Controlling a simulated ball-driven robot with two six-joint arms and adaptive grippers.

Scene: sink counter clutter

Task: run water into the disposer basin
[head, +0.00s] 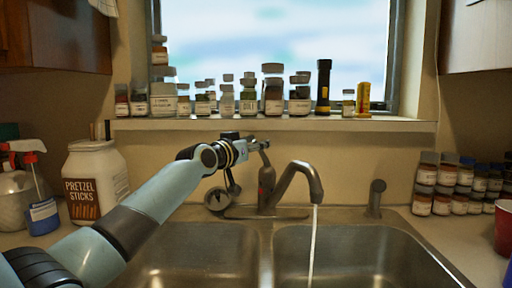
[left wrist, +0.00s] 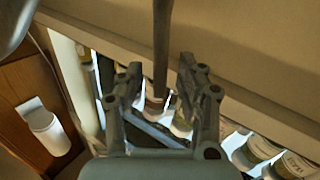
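The faucet (head: 296,180) stands behind the divider of a double steel sink, its spout turned over the right basin (head: 370,255). A thin stream of water (head: 313,245) falls from it into that basin. The left basin (head: 190,255) shows no stream. I cannot tell which basin has the disposer. My left gripper (head: 256,143) is at the top of the faucet's lever. In the left wrist view the dark lever (left wrist: 162,45) runs between the two fingers of the gripper (left wrist: 162,84), with gaps on both sides. My right gripper is not in view.
Jars and a flashlight (head: 323,88) line the window sill (head: 280,125) close above my left gripper. A pretzel jar (head: 95,185) and spray bottle (head: 38,190) stand on the left counter. Stacked spice jars (head: 445,185) and a red cup (head: 503,230) stand at right.

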